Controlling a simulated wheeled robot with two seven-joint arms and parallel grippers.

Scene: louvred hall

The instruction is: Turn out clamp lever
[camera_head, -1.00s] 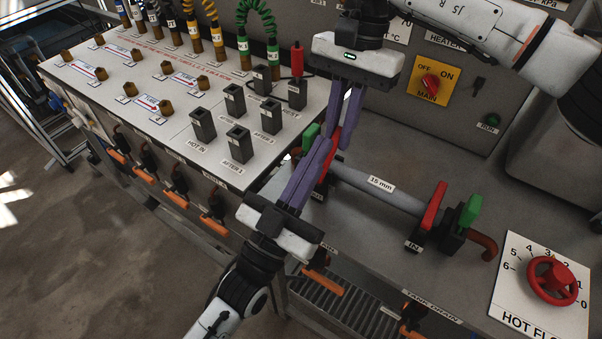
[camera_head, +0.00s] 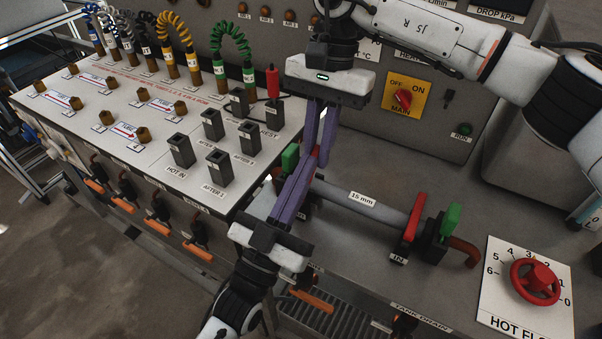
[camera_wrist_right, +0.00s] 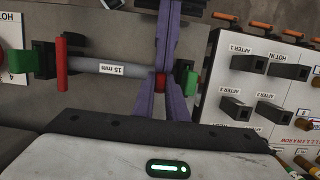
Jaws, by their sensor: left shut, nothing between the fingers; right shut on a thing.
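A grey pipe (camera_head: 350,198) labelled 15 mm lies between two clamps. The right clamp has a raised red lever (camera_head: 414,217) and a green handle (camera_head: 451,219). The left clamp has a green handle (camera_head: 290,157); its red lever (camera_wrist_right: 160,84) shows between the right fingers in the right wrist view and is mostly hidden in the head view. My right gripper (camera_head: 321,160) reaches down from above and is shut on this red lever. My left gripper (camera_head: 312,160) reaches up from the front, shut and empty, its fingers crossing close by the right ones.
A sloped panel (camera_head: 150,165) with dark sockets and coloured cables stands at left. A red hot-flow knob (camera_head: 535,281) is at lower right. A MAIN switch (camera_head: 403,98) is on the back panel. Orange-handled valves (camera_head: 158,229) line the front edge.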

